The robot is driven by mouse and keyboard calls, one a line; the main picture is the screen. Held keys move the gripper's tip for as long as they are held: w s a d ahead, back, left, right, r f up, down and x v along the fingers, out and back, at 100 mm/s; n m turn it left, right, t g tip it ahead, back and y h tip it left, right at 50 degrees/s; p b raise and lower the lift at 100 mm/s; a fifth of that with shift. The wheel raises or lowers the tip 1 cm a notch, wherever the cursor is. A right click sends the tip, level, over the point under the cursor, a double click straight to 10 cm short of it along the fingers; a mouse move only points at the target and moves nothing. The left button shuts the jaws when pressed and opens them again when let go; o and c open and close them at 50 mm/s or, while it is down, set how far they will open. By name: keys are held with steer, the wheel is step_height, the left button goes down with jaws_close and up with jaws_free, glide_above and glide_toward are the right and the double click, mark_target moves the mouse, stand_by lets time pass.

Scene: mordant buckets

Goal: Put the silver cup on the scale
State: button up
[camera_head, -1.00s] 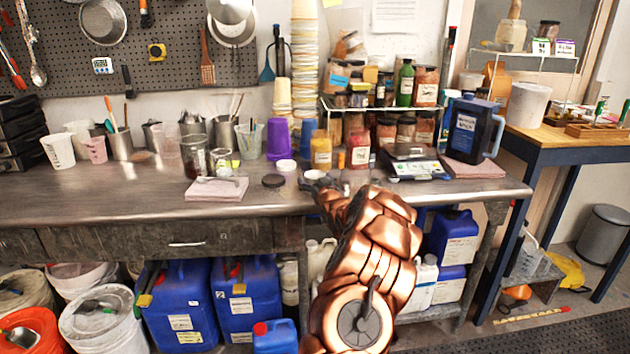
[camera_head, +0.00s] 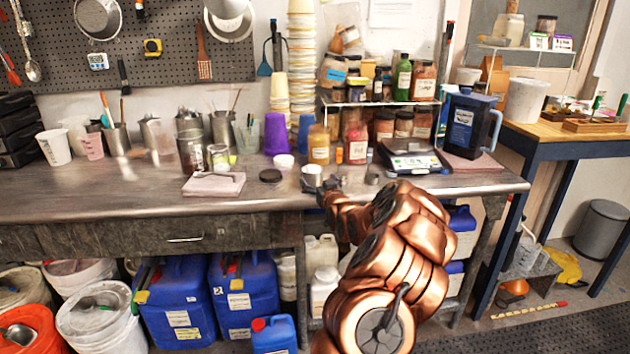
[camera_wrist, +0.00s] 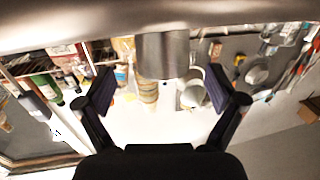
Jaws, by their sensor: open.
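The silver cup (camera_head: 312,175) stands upright on the metal bench near its front edge, in the middle of the head view. In the wrist view, which looks upside down, the cup (camera_wrist: 162,55) is ahead of my gripper (camera_wrist: 162,78), centred between the two dark fingers. The fingers are open with a gap on each side of the cup. In the head view my gripper (camera_head: 318,187) is low beside the cup, partly hidden by my wrist. The scale (camera_head: 415,160), dark with a pale top, stands to the right at the back; its top looks empty.
Jars (camera_head: 319,145) and a loaded rack stand behind. A small metal piece (camera_head: 372,178) lies between cup and scale. A dark lid (camera_head: 270,177) and a folded cloth (camera_head: 214,186) lie left. A blue jug (camera_head: 471,125) stands right of the scale.

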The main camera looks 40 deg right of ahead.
steer(key=shift+v, duration=1.2)
